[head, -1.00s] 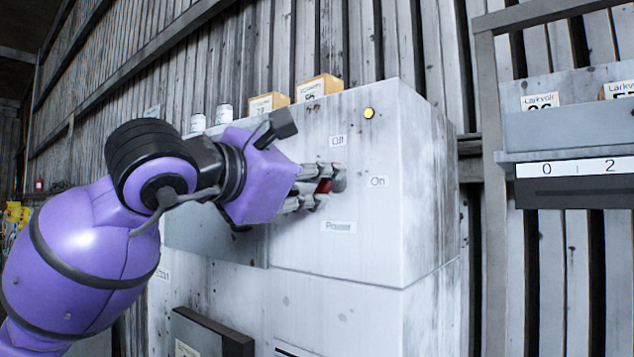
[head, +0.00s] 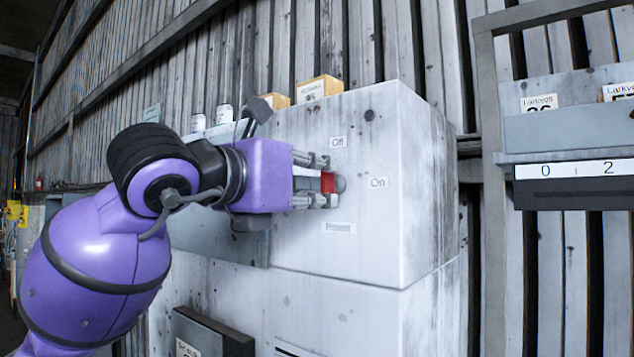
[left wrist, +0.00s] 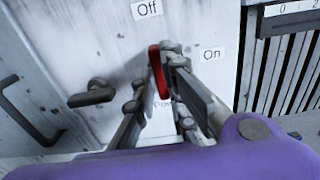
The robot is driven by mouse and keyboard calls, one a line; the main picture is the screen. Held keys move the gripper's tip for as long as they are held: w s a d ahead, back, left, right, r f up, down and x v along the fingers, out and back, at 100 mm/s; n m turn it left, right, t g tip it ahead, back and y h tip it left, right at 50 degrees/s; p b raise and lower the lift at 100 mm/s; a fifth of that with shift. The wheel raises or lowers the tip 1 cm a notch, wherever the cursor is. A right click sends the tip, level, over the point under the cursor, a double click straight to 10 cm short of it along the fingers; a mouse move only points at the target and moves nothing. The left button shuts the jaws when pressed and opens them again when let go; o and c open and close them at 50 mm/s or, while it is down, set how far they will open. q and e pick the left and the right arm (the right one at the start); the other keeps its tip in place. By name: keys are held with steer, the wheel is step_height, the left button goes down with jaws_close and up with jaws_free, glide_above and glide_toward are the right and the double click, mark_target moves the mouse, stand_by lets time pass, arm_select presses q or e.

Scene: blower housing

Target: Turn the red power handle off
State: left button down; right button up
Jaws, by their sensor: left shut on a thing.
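The red power handle (head: 328,183) is on the front of the pale grey cabinet, between the labels "Off" (head: 338,142), above it, and "On" (head: 377,182), to its right. My left gripper (head: 327,180) is shut on the handle, with one finger above and one below it in the head view. In the left wrist view the red handle (left wrist: 157,70) shows upright between the fingers, close against the right one, below the "Off" label. Part of the handle is hidden by the fingers. My right gripper is not in view.
The round lamp (head: 369,115) at the cabinet's upper part is dark. Small boxes (head: 320,89) and white canisters (head: 224,114) stand on top of the cabinet. A black lever (left wrist: 92,93) sits left of the handle in the wrist view. A shelf (head: 560,130) is at the right.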

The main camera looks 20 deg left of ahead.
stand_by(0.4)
arm_select(q)
steer(key=c, duration=1.8)
jaws_free()
steer(key=v, duration=1.2)
